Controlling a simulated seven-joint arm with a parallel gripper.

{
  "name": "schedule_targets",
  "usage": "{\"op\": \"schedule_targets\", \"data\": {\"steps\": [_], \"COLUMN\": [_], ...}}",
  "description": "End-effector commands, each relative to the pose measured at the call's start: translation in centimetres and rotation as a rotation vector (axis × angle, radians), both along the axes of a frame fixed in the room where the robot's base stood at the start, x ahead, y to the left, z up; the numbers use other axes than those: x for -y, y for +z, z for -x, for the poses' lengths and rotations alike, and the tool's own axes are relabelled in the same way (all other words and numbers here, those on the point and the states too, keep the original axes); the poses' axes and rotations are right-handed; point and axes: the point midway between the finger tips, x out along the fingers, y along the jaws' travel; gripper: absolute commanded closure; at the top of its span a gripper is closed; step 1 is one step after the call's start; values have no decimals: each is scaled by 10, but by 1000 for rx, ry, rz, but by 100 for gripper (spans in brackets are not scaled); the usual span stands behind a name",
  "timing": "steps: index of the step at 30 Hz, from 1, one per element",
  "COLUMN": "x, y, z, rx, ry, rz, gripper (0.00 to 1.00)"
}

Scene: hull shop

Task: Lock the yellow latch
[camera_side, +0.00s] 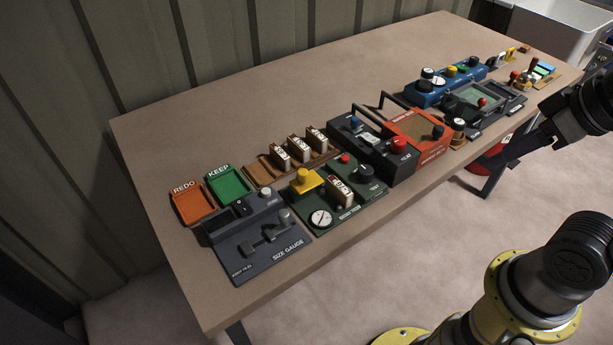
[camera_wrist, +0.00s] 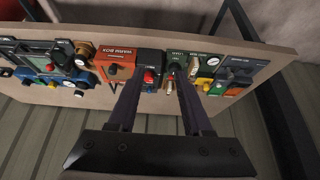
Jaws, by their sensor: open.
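A yellow latch-like piece (camera_side: 306,182) with a round knob stands on the dark green panel at the left middle of the table. It also shows small in the wrist view (camera_wrist: 206,87), right of my fingers. I cannot tell whether it is locked. My gripper (camera_wrist: 160,76) is open and empty, its two dark fingers well apart. In the wrist view the fingertips overlap the black box and the green panel, but they look well above the table. In the side view my gripper is at the right, away from the yellow piece.
A grey size gauge (camera_side: 262,240) stands left of the green panel, with orange (camera_side: 190,206) and green (camera_side: 229,185) trays behind it. An orange-red box (camera_side: 421,134) and a black box with raised handles stand to the right. Blue boxes (camera_side: 446,84) stand farther right. The table's back is clear.

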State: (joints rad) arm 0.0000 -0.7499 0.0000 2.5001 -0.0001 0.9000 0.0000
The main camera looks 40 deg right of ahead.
Motion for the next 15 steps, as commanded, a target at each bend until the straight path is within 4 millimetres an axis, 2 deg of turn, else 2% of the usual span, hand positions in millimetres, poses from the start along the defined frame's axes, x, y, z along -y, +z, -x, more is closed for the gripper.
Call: {"op": "schedule_targets", "data": {"steps": [1, 8, 11, 15], "x": [0, 1, 6, 10], "y": [0, 0, 17, 47], "z": [0, 4, 0, -23], "rx": [0, -20, -9, -40], "ry": [0, 97, 200, 398], "rz": [0, 58, 134, 267], "gripper": [57, 99, 100, 100]}}
